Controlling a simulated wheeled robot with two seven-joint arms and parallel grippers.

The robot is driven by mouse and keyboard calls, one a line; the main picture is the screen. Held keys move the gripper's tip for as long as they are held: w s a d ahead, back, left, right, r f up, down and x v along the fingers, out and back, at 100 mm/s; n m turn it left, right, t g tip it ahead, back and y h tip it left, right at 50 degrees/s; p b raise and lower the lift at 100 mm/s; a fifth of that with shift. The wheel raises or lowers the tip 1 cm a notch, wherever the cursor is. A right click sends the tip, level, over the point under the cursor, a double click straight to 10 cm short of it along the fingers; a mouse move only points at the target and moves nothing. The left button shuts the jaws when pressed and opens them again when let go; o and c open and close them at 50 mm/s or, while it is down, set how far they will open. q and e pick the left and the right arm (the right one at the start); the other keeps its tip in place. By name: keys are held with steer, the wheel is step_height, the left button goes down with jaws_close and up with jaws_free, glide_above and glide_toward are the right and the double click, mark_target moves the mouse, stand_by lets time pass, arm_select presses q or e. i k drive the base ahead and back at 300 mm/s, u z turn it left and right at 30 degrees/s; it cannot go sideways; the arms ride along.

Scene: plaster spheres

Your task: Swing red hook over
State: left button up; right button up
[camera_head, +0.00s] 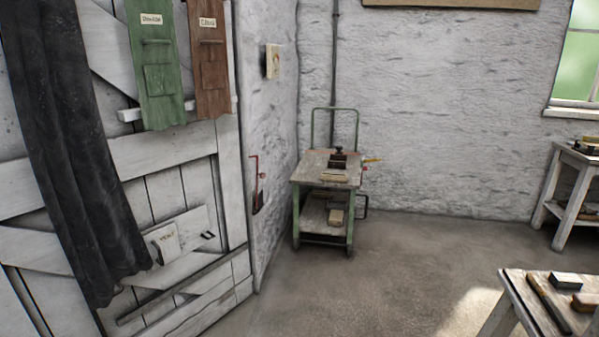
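A thin red hook (256,172) is on the white wall beside the door's right edge, at about the height of the cart's top. It looks like a narrow upright red bar with a short bent top end, above a dark piece low on the wall. The hook is small in the picture, and I cannot tell how it is mounted or which way it swings. Neither of my grippers is in view.
A white plank door (150,165) with a dark curtain (75,150) fills the left. A green-framed cart (310,165) stands right of the hook. Worktables stand at the far right (565,155) and bottom right (513,283). The middle floor (360,275) is clear.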

mark_target(263, 175)
steer(key=z, duration=0.45)
steer(key=i, duration=1.9)
steer(key=u, duration=0.9)
steer(key=i, duration=1.05)
steer(key=u, duration=1.5)
steer(key=i, duration=0.2)
